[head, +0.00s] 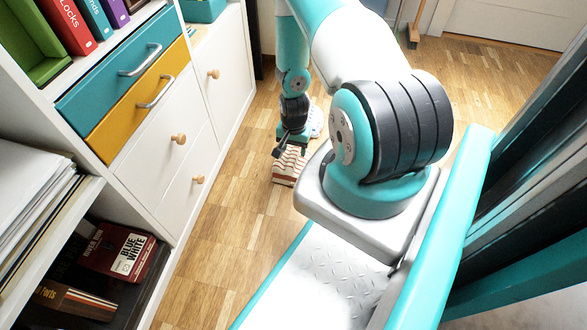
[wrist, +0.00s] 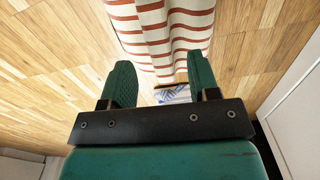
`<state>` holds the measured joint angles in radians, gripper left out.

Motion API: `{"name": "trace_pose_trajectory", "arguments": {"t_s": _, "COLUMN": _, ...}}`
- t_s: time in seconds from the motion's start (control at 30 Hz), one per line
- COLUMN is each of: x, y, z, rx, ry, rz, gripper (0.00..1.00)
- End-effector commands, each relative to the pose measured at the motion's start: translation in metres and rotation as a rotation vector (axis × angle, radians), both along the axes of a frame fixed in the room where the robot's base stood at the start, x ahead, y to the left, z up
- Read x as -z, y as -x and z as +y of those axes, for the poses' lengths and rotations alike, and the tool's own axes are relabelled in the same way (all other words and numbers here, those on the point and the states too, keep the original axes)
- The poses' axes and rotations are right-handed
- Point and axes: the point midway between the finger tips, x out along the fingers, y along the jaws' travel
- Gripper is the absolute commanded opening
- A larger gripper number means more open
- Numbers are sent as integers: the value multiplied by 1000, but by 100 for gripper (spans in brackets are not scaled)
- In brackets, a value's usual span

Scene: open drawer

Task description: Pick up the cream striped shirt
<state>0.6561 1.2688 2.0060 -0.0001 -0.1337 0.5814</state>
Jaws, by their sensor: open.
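The cream shirt with red-brown stripes (head: 289,167) lies on the wooden floor in the head view, just below my gripper (head: 288,146). In the wrist view the striped shirt (wrist: 162,32) fills the top middle. My gripper also shows there (wrist: 160,86), with its two green fingers spread apart. The shirt's near edge lies just ahead of and partly between the fingertips. Nothing is held. I cannot tell whether the fingers touch the cloth.
A blue-and-white patterned item (wrist: 174,94) shows between the fingers, beyond the shirt's edge. A white cabinet (head: 165,150) with a blue drawer (head: 115,70) and a yellow drawer (head: 140,100) stands on the left. The wooden floor (head: 225,235) in front is clear.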

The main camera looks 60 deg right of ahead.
Motion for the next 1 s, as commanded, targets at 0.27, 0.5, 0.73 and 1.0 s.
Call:
{"name": "trace_pose_trajectory", "arguments": {"t_s": 0.27, "x": 38, "y": 0, "z": 1, "rx": 0, "ry": -1, "rz": 1, "gripper": 55}}
{"name": "trace_pose_trajectory", "arguments": {"t_s": 0.5, "x": 36, "y": 0, "z": 1, "rx": 0, "ry": 0, "rz": 0, "gripper": 46}}
{"name": "trace_pose_trajectory", "arguments": {"t_s": 0.73, "x": 36, "y": 0, "z": 1, "rx": 0, "ry": 0, "rz": 0, "gripper": 0}}
{"name": "trace_pose_trajectory", "arguments": {"t_s": 1.0, "x": 35, "y": -1, "z": 1, "rx": 0, "ry": 0, "rz": 0, "gripper": 0}}
